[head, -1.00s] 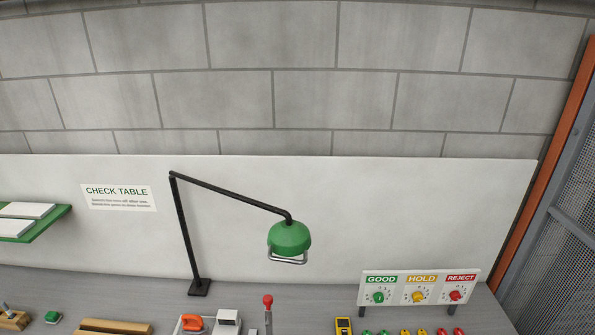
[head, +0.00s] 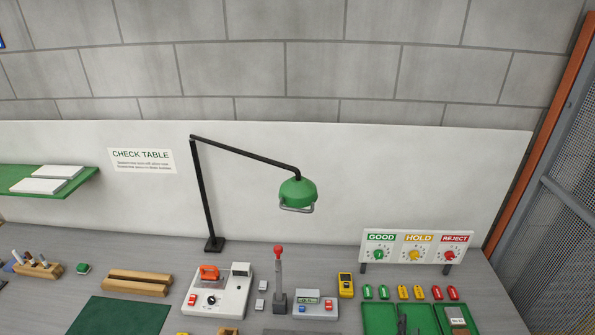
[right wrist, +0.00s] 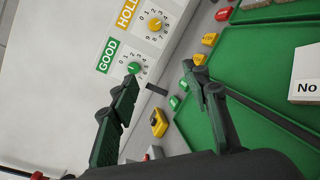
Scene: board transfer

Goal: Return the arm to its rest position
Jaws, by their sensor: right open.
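My right gripper (right wrist: 161,74) is open in the right wrist view, with nothing between its two dark fingers. In the head view the dark tips of my right gripper (head: 408,326) show at the bottom edge, in front of the green trays (head: 376,316). In the right wrist view the fingers are near the GOOD dial (right wrist: 135,68) and a green tray (right wrist: 245,88). The rest of my right arm is hidden below the head view. My left gripper is in neither view.
The dial panel (head: 417,240) stands behind the trays, with several coloured tags before it. A yellow meter (head: 346,285), a red-knobbed lever (head: 279,275) and a green lamp (head: 296,191) stand to the left.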

